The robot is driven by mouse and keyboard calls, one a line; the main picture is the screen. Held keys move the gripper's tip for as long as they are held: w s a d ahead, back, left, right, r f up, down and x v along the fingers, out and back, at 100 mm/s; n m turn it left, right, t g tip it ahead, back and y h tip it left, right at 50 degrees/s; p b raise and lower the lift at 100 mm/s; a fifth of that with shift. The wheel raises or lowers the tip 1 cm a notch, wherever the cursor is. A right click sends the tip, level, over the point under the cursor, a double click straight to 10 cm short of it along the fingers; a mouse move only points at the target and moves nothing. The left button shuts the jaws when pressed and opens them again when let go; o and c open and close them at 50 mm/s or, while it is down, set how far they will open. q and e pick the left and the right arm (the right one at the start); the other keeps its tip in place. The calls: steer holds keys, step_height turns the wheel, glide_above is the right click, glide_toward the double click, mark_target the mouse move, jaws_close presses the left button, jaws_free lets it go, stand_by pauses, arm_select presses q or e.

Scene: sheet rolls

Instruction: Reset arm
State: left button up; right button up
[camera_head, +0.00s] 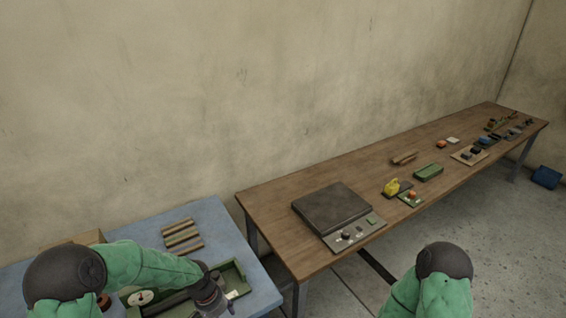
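My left arm (150,265), in a green sleeve with dark joints, reaches in from the left over the blue table. Its dark gripper end (212,298) is over a green tray (238,272) at the lower edge of the view. The fingertips are too small and partly hidden, so I cannot tell whether it is open or shut. My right arm (440,285) shows only as a green sleeve and dark joint at the lower right. The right gripper is outside the view.
The blue table (225,232) bears several striped rolls (181,236). A long wooden table (285,200) along the wall holds a dark flat scale-like device (332,208), a yellow object (391,187), a green box (428,173) and several small items. A blue bin (546,177) stands on the floor.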

arm_select(q)
steer(key=s+d+f+n+h+b, duration=0.1)
steer(key=s+d+f, duration=0.3)
steer(key=s+f, duration=0.4)
steer(key=s+d+f+n+h+b, duration=0.1)
steer(key=s+d+f+n+b, duration=0.2)
steer(key=s+f, duration=0.5)
step_height(320, 180, down, 4)
steer(key=shift+s+d+r+n+b, duration=0.15)
steer(key=shift+d+r+n+b, duration=0.15)
steer(key=shift+d+b, duration=0.35)
